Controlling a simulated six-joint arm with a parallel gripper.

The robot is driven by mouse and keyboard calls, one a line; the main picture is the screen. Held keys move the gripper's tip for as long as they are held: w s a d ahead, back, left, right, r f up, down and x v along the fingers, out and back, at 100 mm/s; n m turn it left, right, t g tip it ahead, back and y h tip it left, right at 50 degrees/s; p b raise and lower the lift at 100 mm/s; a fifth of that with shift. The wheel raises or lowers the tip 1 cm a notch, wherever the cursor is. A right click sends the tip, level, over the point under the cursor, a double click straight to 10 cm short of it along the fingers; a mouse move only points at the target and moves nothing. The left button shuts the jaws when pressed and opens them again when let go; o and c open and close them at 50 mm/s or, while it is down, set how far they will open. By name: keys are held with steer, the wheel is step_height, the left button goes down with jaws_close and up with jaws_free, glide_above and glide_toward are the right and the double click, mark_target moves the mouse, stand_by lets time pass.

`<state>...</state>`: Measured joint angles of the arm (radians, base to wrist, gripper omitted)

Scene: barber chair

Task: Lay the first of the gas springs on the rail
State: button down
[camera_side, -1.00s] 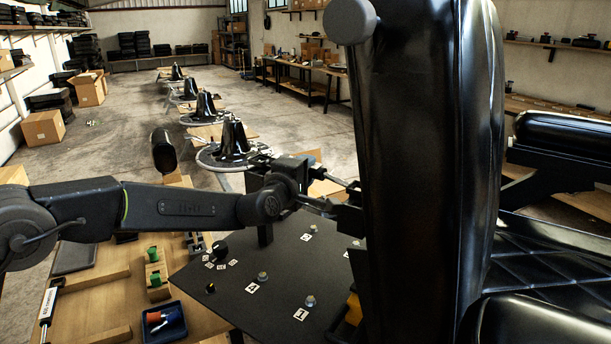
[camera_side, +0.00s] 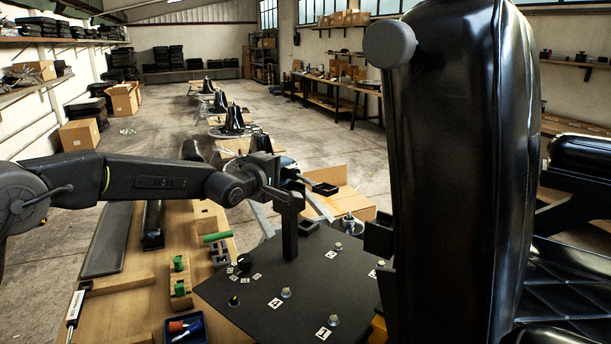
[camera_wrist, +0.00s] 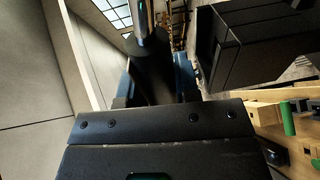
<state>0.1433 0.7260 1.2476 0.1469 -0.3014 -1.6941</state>
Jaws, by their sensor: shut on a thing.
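My gripper (camera_wrist: 157,82) is shut on a dark, shiny cylinder, which looks like a gas spring (camera_wrist: 146,35). It runs away from the wrist camera between two blue-edged fingers. In the side view my gripper (camera_side: 300,180) is above the dark plate, left of the chair back and clear of it; the held spring is hard to make out there. Another gas spring (camera_side: 75,308) with a white label lies at the bench's left.
The dark plate (camera_side: 255,300) carries bolts and numbered tags, with an upright black post (camera_side: 290,222). A blue tray (camera_side: 185,328) and wooden blocks with green pieces (camera_side: 180,285) sit on the bench. The black chair back (camera_side: 450,180) stands close on the right.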

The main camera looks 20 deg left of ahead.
steer(key=s+a+f+m+g+h, duration=0.1)
steer(key=s+a+f+g, duration=0.15)
steer(key=a+f, duration=0.6)
steer(key=s+a+f+m+g+h, duration=0.15)
steer(key=s+a+f, duration=0.35)
steer(key=a, duration=0.6)
steer(key=s+a+f+m+g+h, duration=0.1)
steer(key=s+a+f+m+h, duration=0.15)
steer(key=a+f, duration=0.65)
steer(key=shift+n+y, duration=0.4)
steer(key=shift+y, duration=0.5)
steer(key=shift+s+a+f, duration=1.3)
steer(key=shift+a+f, duration=0.25)
steer(key=shift+f, duration=1.1)
steer(key=shift+s+a+f, duration=1.25)
steer(key=shift+a+f, duration=0.35)
steer(key=shift+f, duration=1)
steer(key=shift+s+a+f, duration=1.3)
steer(key=shift+a+f, duration=0.25)
steer(key=shift+f, duration=1.1)
steer(key=shift+f, duration=0.5)
steer(key=c, duration=0.8)
jaws_free()
steer(key=v, duration=1.3)
steer(key=shift+s+a+r, duration=0.2)
steer(key=shift+s, duration=0.1)
